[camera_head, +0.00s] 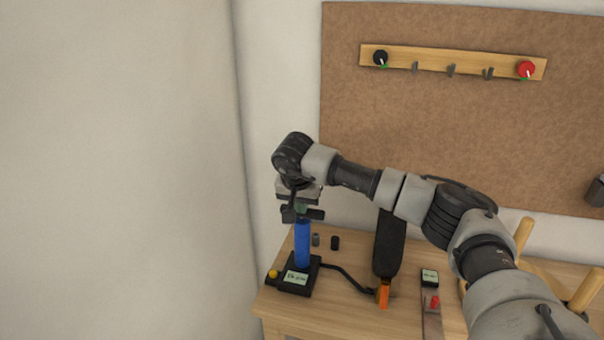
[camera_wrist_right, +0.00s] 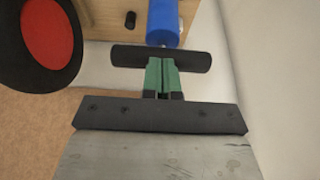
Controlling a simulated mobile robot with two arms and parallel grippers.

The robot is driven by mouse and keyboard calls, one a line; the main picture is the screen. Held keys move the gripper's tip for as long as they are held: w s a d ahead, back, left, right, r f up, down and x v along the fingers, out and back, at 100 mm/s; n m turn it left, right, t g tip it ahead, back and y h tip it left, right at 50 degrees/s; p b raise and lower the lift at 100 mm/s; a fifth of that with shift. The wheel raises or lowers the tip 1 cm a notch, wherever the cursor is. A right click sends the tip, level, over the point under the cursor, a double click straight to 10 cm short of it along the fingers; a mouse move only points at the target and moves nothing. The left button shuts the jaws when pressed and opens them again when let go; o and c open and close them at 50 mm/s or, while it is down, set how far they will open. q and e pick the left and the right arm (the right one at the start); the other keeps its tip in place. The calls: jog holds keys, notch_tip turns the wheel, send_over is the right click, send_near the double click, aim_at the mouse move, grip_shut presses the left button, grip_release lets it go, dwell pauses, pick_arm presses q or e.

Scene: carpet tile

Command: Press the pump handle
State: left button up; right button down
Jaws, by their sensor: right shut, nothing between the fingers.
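The pump has a blue cylinder (camera_head: 302,245) standing upright on a black base (camera_head: 298,281) with a small display. Its black crossbar handle (camera_wrist_right: 190,60) is at the top of the cylinder; in the head view the handle (camera_head: 317,214) is partly hidden by my right gripper. My right gripper (camera_head: 301,208) points down from above over the middle of the handle. In the wrist view its green fingers (camera_wrist_right: 161,66) are together and overlap the bar, with nothing between them. I cannot tell whether they press on it. My left gripper is not in view.
A black wheel (camera_head: 389,243) with a red hub (camera_wrist_right: 47,29) stands in an orange holder (camera_head: 383,293), joined to the pump by a black hose. A gauge-like tool (camera_head: 430,280) lies right. A pegboard rail (camera_head: 452,62) hangs behind.

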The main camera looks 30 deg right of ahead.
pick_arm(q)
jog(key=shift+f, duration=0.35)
pick_arm(e)
jog(key=shift+s+f, duration=0.1)
jog(key=shift+f, duration=0.8)
jog(key=r+p, duration=0.2)
jog(key=r, duration=0.1)
jog(key=r+p, duration=0.1)
jog(key=shift+a+r+p, duration=0.15)
jog(key=shift+a+p, duration=0.15)
pick_arm(q)
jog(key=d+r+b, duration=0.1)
jog(key=b, duration=0.1)
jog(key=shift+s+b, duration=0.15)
jog(key=shift+b, duration=0.2)
pick_arm(e)
jog(key=v, duration=1)
jog(key=shift+s, duration=0.2)
